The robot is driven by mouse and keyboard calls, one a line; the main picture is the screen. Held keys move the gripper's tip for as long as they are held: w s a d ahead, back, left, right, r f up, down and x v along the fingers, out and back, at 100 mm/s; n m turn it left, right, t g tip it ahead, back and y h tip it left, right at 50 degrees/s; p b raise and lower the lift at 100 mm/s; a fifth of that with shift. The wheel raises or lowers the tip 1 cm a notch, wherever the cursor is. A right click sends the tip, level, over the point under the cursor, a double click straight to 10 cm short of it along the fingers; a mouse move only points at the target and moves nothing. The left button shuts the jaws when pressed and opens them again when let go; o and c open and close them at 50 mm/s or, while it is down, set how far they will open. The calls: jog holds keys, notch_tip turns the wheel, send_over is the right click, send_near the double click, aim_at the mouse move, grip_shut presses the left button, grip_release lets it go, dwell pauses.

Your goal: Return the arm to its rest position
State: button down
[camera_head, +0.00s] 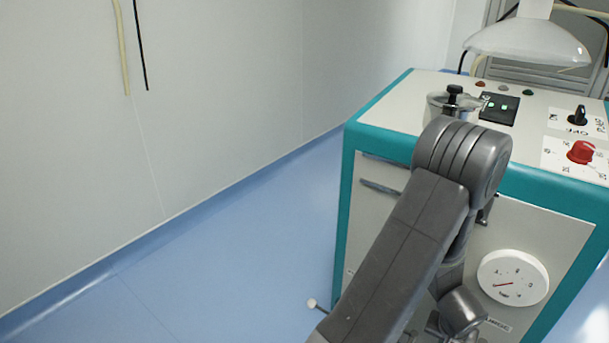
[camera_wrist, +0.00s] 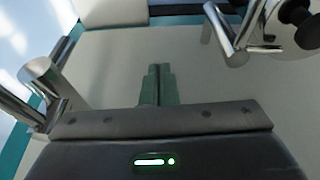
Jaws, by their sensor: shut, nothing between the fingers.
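My grey arm (camera_head: 402,262) reaches up in front of the teal and cream cabinet (camera_head: 358,215) and bends at a large rounded joint near its top edge. Its end folds down behind the upper link, so my gripper's fingers cannot be made out in the head view. In the wrist view my gripper (camera_wrist: 158,72) is shut, its two greenish fingers together with nothing between them. The fingers point toward a pale panel (camera_wrist: 100,65) with a teal edge. I cannot tell how far off the panel is.
A metal bar (camera_wrist: 38,85) stands left of the fingers and a bent metal fitting (camera_wrist: 228,38) with a black knob stands right. The cabinet carries a round dial (camera_head: 512,278), a red knob (camera_head: 581,151) and a lidded vessel (camera_head: 438,104). Blue floor (camera_head: 215,260) at left is clear.

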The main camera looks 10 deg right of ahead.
jog(key=shift+w+d+f+n+b, duration=0.1)
jog(key=shift+n+b, duration=0.4)
jog(key=shift+b, duration=0.1)
